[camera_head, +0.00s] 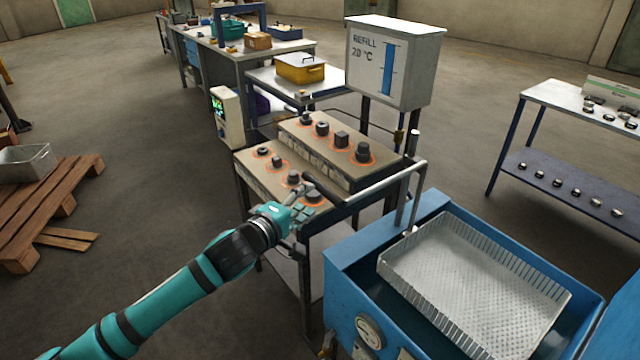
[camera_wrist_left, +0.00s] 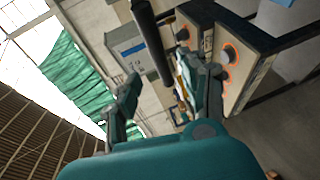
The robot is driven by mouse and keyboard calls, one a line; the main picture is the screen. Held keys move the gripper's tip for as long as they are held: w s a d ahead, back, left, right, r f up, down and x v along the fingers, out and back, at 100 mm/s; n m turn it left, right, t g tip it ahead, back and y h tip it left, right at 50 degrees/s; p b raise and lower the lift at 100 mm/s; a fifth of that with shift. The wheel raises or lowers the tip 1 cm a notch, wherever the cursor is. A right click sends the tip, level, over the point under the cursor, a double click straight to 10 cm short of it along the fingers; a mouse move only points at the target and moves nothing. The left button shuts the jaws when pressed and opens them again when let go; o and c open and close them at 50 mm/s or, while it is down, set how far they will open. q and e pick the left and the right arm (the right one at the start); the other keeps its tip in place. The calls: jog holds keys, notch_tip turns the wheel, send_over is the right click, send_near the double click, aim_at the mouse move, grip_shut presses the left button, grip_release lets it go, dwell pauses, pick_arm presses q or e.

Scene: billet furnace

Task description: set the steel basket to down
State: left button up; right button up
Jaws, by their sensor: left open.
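The steel basket (camera_head: 470,285) is a pale perforated tray with slatted walls, sitting level in the top of a blue tank (camera_head: 345,285). Its rim shows near the tank's upper edge; I cannot tell how deep it hangs. A lever (camera_head: 378,187) reaches left from beside the basket, with a dark grip at its end. My left gripper (camera_head: 303,197) is open and empty near that dark grip. In the left wrist view, the dark grip (camera_wrist_left: 150,38) shows beyond and between the open fingers (camera_wrist_left: 165,92); contact cannot be told. My right gripper is not in view.
A stepped stand (camera_head: 280,185) with several dark parts on orange rings lies just behind and beside the left gripper. A REFILL box (camera_head: 395,60) stands behind it. A side table (camera_head: 560,95) is at right, a wooden pallet (camera_head: 45,205) at left.

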aim_at(318, 190)
pick_arm(q)
jog(key=x, duration=0.6)
jog(key=shift+d+p, duration=0.1)
jog(key=shift+p, duration=0.3)
jog(key=shift+w+d+f, duration=0.15)
jog(key=shift+w+d, duration=0.15)
jog(key=shift+w, duration=0.2)
jog(key=shift+w+d, duration=0.1)
grip_shut()
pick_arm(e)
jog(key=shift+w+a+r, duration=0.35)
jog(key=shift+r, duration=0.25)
